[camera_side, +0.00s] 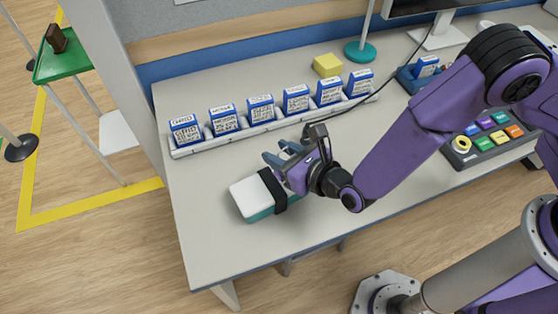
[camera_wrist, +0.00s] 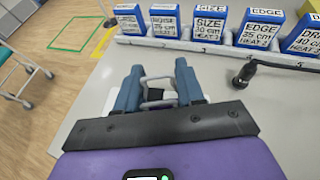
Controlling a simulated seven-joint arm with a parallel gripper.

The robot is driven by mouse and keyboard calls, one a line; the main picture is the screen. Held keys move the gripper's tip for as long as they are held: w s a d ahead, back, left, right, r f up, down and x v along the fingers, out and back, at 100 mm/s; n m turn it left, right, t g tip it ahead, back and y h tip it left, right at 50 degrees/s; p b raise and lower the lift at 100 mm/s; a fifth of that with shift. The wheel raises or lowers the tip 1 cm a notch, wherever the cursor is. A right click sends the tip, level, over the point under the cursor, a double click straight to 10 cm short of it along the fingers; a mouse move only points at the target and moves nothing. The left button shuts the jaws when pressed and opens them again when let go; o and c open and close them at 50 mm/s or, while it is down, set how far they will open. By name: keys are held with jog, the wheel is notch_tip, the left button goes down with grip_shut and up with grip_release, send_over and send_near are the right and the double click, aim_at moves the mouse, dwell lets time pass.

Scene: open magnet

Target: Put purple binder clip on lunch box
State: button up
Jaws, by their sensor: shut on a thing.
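The lunch box (camera_side: 250,197), with a white lid, teal base and black strap, sits near the front left of the desk. My gripper (camera_side: 279,154) is beside and slightly above its back right end, with blue-grey fingers pointing left. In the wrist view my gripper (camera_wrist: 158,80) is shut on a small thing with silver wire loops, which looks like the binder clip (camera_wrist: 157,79). Its body is mostly hidden between the fingers, and its purple colour cannot be made out. I cannot tell whether the clip touches the lunch box.
A white rail (camera_side: 240,132) with several blue labelled boxes stands behind the gripper. A yellow block (camera_side: 327,65) and a teal-based stand (camera_side: 360,51) are at the back. A button panel (camera_side: 490,138) is at the right. The desk left of the lunch box is clear.

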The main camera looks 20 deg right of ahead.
jog(key=shift+w+a+f, duration=0.1)
jog(key=shift+f, duration=0.8)
jog(key=shift+w+a+f, duration=0.1)
jog(key=shift+f, duration=0.75)
jog(key=shift+f, duration=0.2)
jog(key=o, duration=1)
jog(key=shift+r, duration=0.1)
